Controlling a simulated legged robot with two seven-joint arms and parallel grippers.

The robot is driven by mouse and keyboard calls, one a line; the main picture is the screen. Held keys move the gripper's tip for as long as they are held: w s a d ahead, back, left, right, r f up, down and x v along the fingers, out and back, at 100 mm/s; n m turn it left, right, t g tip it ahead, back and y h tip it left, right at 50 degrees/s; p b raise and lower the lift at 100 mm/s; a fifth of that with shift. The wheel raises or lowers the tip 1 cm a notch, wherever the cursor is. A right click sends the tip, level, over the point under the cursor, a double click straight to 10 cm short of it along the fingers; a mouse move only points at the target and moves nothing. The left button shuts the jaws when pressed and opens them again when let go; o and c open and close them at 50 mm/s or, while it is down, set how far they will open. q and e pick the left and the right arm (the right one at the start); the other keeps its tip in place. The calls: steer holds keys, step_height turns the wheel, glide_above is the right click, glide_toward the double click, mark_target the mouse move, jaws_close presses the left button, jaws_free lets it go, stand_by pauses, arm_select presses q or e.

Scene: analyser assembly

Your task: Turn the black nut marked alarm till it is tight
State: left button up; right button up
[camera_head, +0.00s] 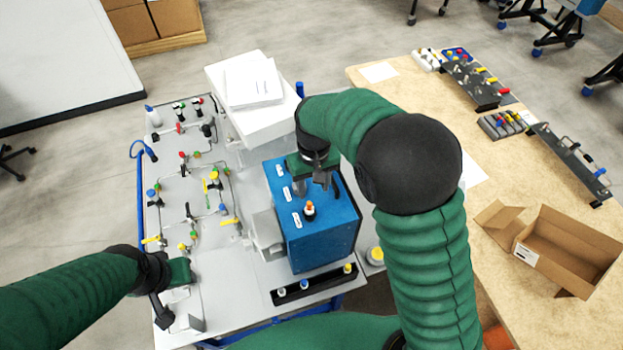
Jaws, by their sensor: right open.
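The blue analyser box (335,235) stands on the grey bench near the middle. Its top carries several small white labels, too small to read.
A panel with tubes and coloured valves (190,185) fills the bench's left side. A white box with papers (252,90) stands behind the analyser. A black strip with knobs (315,285) lies in front. At right, a wooden table holds an open cardboard box (570,245).

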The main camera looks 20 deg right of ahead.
mark_target(309, 210)
steer(key=shift+w+a+f, duration=0.1)
steer(key=shift+w+a, duration=0.3)
steer(key=shift+a, duration=0.05)
steer(key=shift+a+f, duration=0.2)
steer(key=shift+a, duration=0.05)
steer(key=shift+a+f+b, duration=0.15)
steer(key=shift+f+b, duration=0.65)
steer(key=shift+b, duration=0.15)
steer(key=f+b, duration=0.1)
steer(key=f, duration=0.1)
steer(key=d+f+b, duration=0.1)
steer(key=f+b, duration=0.2)
steer(key=f, duration=0.1)
steer(key=shift+d, duration=0.25)
steer(key=f+b, duration=0.1)
steer(key=f, duration=0.1)
steer(key=a+f+b, duration=0.1)
steer(key=f+b, duration=0.1)
steer(key=shift+f, duration=0.45)
arm_select(q)
step_height(309, 210, down, 10)
steer(key=a, duration=0.1)
steer(key=shift+r, duration=0.25)
arm_select(e)
steer(key=shift+d, duration=0.1)
